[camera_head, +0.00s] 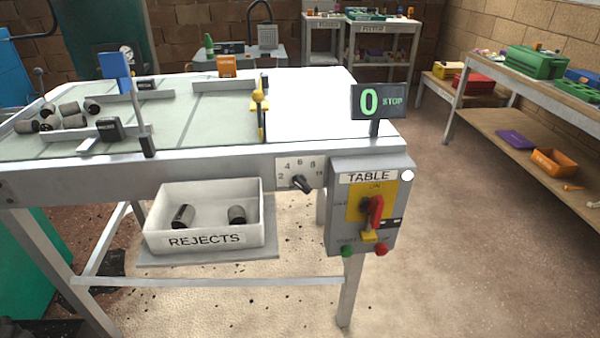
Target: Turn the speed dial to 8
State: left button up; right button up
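The speed dial (302,184) is a small black pointer knob on a pale plate (284,169) set in the table's front rail. The numbers 2, 4, 6 and 8 show around it, with a partly hidden mark at the right. The knob lies slanted from upper left to lower right; I cannot tell which end is its pointer. A display (378,101) above the table corner shows a green 0 and STOP. Neither of my grippers is in view.
Right of the dial, a grey TABLE control box (339,221) carries a red handle (375,212), a yellow lever and green and red buttons. A white REJECTS bin (160,228) with two dark-ended plugs sits below left. Several plugs (70,121) lie on the table's left.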

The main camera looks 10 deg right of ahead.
aim_at(299, 181)
jog(key=z, duration=0.55)
jog(key=k, duration=1.3)
jog(key=u, duration=0.3)
jog(key=i, duration=0.85)
jog(key=u, duration=0.8)
jog(key=i, duration=0.6)
jog(key=z, duration=0.1)
